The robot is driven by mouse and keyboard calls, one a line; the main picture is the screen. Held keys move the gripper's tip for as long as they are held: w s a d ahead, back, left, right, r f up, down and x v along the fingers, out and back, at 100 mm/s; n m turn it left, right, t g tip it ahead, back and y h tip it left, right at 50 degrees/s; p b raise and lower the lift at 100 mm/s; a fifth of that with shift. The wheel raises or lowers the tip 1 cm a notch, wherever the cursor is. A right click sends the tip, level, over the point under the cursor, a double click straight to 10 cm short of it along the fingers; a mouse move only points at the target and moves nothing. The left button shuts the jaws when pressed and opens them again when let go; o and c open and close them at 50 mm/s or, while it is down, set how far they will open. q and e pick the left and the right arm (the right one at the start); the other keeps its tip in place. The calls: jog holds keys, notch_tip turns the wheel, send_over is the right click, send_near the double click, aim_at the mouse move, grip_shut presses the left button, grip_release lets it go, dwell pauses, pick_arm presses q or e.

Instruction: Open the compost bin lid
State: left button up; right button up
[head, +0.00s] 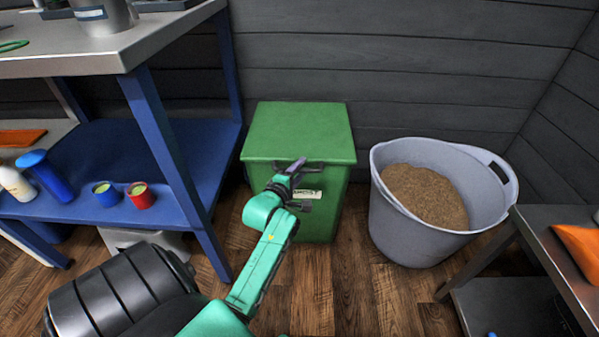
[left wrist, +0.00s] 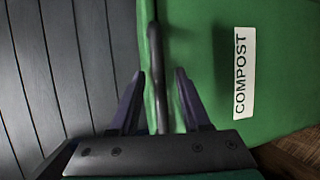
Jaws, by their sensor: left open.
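The green compost bin (head: 328,205) stands against the back wall, its flat green lid (head: 298,130) shut. A dark bar handle (left wrist: 155,50) runs along the lid's front edge. A white label (left wrist: 244,75) reading COMPOST is on the bin's front in the left wrist view. My left gripper (head: 293,168) is at the handle in front of the lid. In the left wrist view, the purple fingers of this gripper (left wrist: 160,76) are open, one on each side of the handle bar, with gaps visible. The gripper hides part of the handle in the head view. My right gripper is not seen.
A grey tub (head: 383,215) of brown grain stands right of the bin. A blue-framed bench (head: 160,135) with a metal top is at the left, with cups and bottles on its lower shelf. Another table (head: 545,235) is at the right. Wooden floor (head: 345,290) shows in front.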

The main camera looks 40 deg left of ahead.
pick_arm(q)
grip_shut()
dwell(1.4)
